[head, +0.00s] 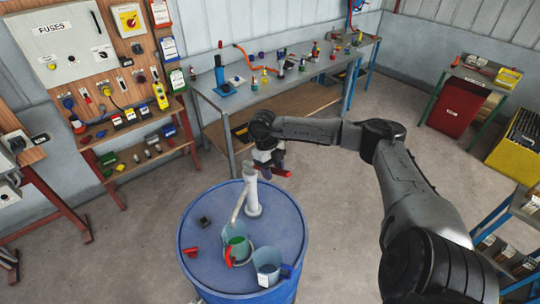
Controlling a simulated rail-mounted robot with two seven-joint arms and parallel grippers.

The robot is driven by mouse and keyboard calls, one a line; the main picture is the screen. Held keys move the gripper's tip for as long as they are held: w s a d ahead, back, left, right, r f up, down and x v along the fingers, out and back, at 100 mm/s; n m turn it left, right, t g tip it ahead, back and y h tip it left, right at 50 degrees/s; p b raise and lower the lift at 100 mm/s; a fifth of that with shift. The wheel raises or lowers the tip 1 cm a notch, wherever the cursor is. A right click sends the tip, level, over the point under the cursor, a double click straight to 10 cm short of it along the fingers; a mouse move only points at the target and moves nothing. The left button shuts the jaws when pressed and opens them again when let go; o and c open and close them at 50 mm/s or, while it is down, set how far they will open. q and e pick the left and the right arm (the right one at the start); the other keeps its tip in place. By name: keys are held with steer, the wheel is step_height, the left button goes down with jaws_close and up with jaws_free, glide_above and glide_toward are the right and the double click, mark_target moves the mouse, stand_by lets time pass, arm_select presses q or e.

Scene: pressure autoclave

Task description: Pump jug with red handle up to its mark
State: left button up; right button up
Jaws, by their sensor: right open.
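A jug (240,243) with a red handle (228,257) stands on top of the blue drum (212,272), its handle on the left side. It looks greenish inside, but its level and mark are too small to read. A whitish hand pump (253,198) stands upright on the drum, and its pale spout slopes down over this jug. A second jug (265,272) with a blue handle stands to the right and nearer. My right gripper (277,171) is open at the top of the pump; I cannot tell whether it touches it. My left gripper is out of view.
A small dark block (204,222) and a red item (192,252) lie on the drum's left part. A workbench (300,80) with many small items stands behind. A fuse board (75,55) and shelves are at left. The floor around the drum is clear.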

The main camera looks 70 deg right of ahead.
steer(key=b+v, duration=0.1)
steer(key=v, duration=0.6)
steer(key=shift+r+b, duration=0.1)
steer(key=shift+b, duration=0.2)
steer(key=p+v, duration=0.2)
steer(key=v, duration=0.4)
stand_by(0.3)
